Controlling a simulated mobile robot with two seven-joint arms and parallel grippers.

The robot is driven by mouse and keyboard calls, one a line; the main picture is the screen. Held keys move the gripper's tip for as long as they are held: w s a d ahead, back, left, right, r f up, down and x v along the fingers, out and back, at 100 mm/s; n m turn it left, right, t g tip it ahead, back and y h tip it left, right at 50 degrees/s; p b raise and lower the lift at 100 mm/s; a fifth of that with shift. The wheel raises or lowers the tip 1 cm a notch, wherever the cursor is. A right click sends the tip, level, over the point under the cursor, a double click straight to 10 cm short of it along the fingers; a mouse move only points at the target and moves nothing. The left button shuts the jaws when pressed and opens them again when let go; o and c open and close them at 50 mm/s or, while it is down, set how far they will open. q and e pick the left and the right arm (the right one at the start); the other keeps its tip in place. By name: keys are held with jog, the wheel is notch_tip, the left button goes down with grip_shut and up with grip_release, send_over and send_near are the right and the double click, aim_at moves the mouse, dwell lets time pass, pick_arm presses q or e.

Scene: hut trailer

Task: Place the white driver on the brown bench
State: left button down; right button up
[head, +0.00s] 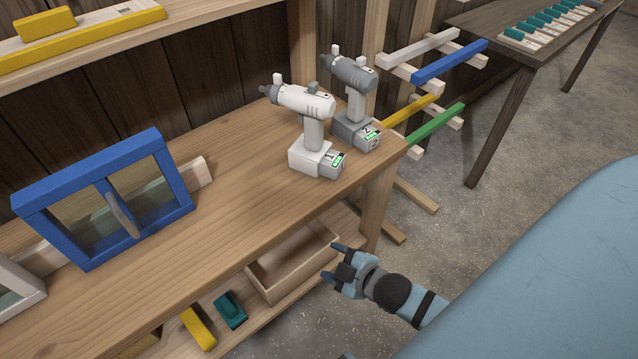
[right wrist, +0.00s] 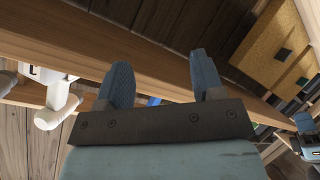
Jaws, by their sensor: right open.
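The white driver (head: 313,128) stands upright on its battery near the right end of a light wooden workbench (head: 240,225). A grey driver (head: 356,95) stands close behind it to the right. A dark brown bench (head: 484,120) stands at the upper right, apart from the workbench. My right gripper (head: 334,262) is open and empty, in front of the workbench and lower right of the white driver. Its two blue fingers (right wrist: 162,78) are spread apart in the right wrist view, with nothing between them.
A blue-framed window (head: 52,235) stands on the workbench at left. An open wooden box (head: 285,275) sits on the lower shelf. A rack with coloured bars (head: 450,62) stands between the benches.

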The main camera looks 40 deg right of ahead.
jog(key=s+a+f+m+g+y, duration=0.1)
jog(key=s+a+f+m+g, duration=0.1)
jog(key=a+m, duration=0.5)
jog(key=shift+s+a+f+m, duration=0.4)
jog(key=shift+s+a+f, duration=0.15)
jog(key=shift+s, duration=0.7)
